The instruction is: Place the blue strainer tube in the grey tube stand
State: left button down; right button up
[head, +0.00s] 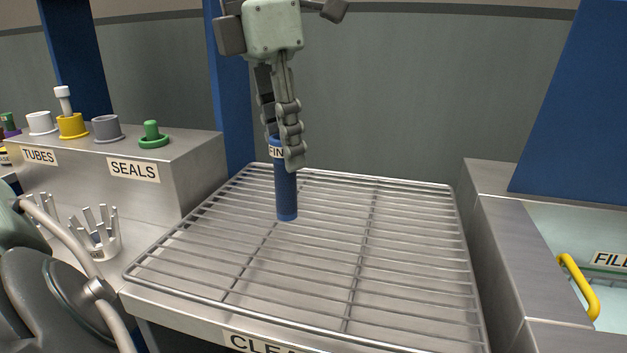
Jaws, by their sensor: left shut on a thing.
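The blue strainer tube (286,190), with a white label reading "FIN", is upright over the wire rack. My left gripper (283,145) comes down from above and is shut on the tube's upper part, so the fingers hide some of the label. I cannot tell whether the tube's lower end touches the rack. The grey tube stand (106,128) is a short, wide-based cup on the steel block at the left, between the yellow stand and the green seal piece. It looks empty. My right gripper is not in view.
The wire rack (400,255) is otherwise bare. The steel block (190,160) also bears a white stand (41,123), a yellow stand (72,126) with a white piece in it, and a green piece (153,136). Pronged metal holders (100,238) stand below. A blue post (232,110) rises behind.

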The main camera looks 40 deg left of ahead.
pick_arm(q)
jog(key=w+f, duration=0.5)
jog(key=f, duration=0.2)
jog(key=shift+a, duration=0.35)
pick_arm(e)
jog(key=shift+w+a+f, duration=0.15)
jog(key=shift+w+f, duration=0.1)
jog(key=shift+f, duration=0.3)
pick_arm(q)
jog(key=shift+f, duration=0.1)
jog(key=shift+w+f, duration=0.1)
jog(key=c, duration=1.2)
grip_release()
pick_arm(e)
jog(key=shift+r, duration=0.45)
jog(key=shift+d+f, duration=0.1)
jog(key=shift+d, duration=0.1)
